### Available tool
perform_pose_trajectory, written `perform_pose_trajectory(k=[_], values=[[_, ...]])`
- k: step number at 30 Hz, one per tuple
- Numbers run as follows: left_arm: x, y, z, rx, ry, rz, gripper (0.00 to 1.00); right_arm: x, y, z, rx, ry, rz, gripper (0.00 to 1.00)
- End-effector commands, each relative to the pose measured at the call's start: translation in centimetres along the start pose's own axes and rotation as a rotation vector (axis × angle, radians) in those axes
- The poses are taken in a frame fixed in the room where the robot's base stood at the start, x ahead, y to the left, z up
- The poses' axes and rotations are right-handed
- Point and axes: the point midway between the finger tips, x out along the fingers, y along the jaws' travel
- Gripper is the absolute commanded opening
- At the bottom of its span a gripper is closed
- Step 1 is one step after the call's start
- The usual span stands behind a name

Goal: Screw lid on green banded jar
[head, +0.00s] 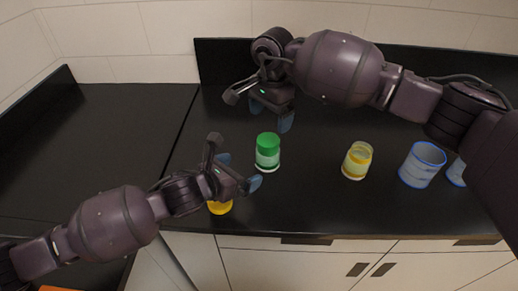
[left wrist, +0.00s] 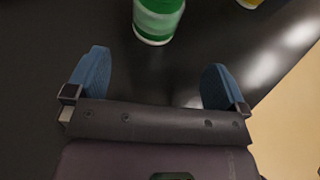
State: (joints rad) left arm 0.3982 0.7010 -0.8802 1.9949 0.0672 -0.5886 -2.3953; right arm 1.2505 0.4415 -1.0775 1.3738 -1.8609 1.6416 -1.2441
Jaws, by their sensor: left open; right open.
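The green banded jar (head: 267,160) stands upright on the black counter, pale-bodied, with a green lid (head: 268,141) on its top. I cannot tell how tightly the lid sits. My left gripper (head: 239,170) is open and empty, just left of the jar and apart from it. In the left wrist view the jar (left wrist: 158,20) shows at the top edge, beyond the spread blue fingers (left wrist: 155,72); its top is cut off. My right gripper (head: 267,110) is open and empty, behind the jar and above the counter.
A yellow lid (head: 220,208) lies partly hidden under my left gripper near the counter's front edge. A yellow banded jar (head: 356,163) and a blue banded jar (head: 421,168) stand to the right. Another blue-rimmed one (head: 456,174) is partly hidden by my right arm.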

Motion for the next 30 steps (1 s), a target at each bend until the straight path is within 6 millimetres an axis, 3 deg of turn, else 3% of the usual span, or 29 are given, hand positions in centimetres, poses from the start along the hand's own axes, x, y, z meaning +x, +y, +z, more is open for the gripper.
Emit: perform_pose_trajectory(k=[19, 30], values=[[0.5, 0.0, 0.0, 0.011, 0.000, 0.000, 1.00, 0.0, 0.1, -0.1, -0.005, 0.004, 0.005, 0.90], [5.6, -0.1, 0.0, 0.008, 0.000, -0.001, 1.00, 0.0, 0.1, -0.1, -0.005, 0.004, 0.005, 0.90]])
